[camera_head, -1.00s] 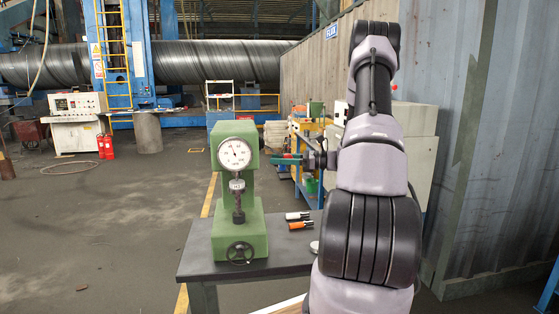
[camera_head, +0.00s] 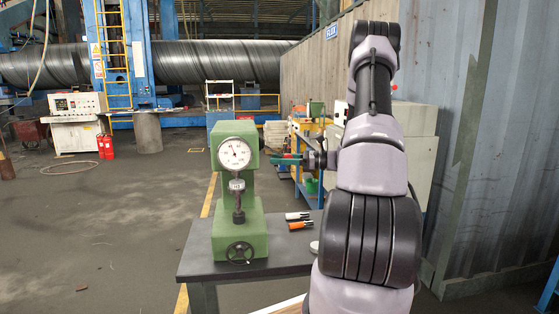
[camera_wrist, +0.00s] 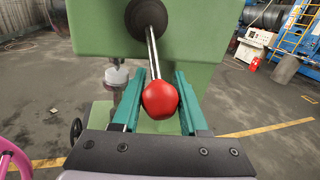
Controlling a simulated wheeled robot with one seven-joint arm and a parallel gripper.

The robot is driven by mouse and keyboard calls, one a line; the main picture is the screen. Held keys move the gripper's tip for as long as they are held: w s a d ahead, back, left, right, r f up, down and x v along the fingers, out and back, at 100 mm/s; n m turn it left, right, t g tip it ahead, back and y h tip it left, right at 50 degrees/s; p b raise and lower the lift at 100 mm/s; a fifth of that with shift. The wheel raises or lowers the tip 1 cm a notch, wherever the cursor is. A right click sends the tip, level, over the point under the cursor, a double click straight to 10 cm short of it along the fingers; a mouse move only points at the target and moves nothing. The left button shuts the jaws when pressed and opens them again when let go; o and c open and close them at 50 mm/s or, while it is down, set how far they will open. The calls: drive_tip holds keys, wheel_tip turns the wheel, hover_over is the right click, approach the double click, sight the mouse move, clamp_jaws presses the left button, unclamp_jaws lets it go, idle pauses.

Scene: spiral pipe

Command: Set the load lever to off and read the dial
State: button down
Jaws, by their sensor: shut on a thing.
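The green hardness tester (camera_head: 240,205) stands upright on a dark table, with a round white dial (camera_head: 234,154) facing me. The dial's thin needle points roughly upward, but its numbers are too small to read. In the wrist view, the load lever (camera_wrist: 153,52) is a metal rod running from a black hub to a red ball knob (camera_wrist: 160,100). My gripper (camera_wrist: 158,92) has its teal fingers on either side of the knob and is shut on it.
A handwheel (camera_head: 240,252) sits at the tester's base. A yellow-and-blue cart (camera_head: 310,155) and a grey corrugated wall (camera_head: 505,150) are on the right. The floor on the left is open.

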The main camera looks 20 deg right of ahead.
drive_tip(key=shift+d, duration=0.1)
idle(0.5)
drive_tip(key=r+h, duration=0.1)
drive_tip(key=d+r+g+h, duration=0.1)
drive_tip(key=h, duration=0.1)
drive_tip(key=r+n+g+h, duration=0.1)
drive_tip(key=r, duration=0.1)
drive_tip(key=shift+s+d+h, duration=0.25)
drive_tip(key=shift+h, duration=0.15)
wheel_tip(320, 180, up, 2)
drive_tip(key=h, duration=0.1)
drive_tip(key=g+h, duration=0.1)
drive_tip(key=h, duration=0.1)
drive_tip(key=shift+d+r+n, duration=0.15)
drive_tip(key=shift+r+n, duration=0.1)
drive_tip(key=shift+n, duration=0.15)
drive_tip(key=shift+r, duration=0.55)
drive_tip(key=shift+c, duration=2.2)
unclamp_jaws()
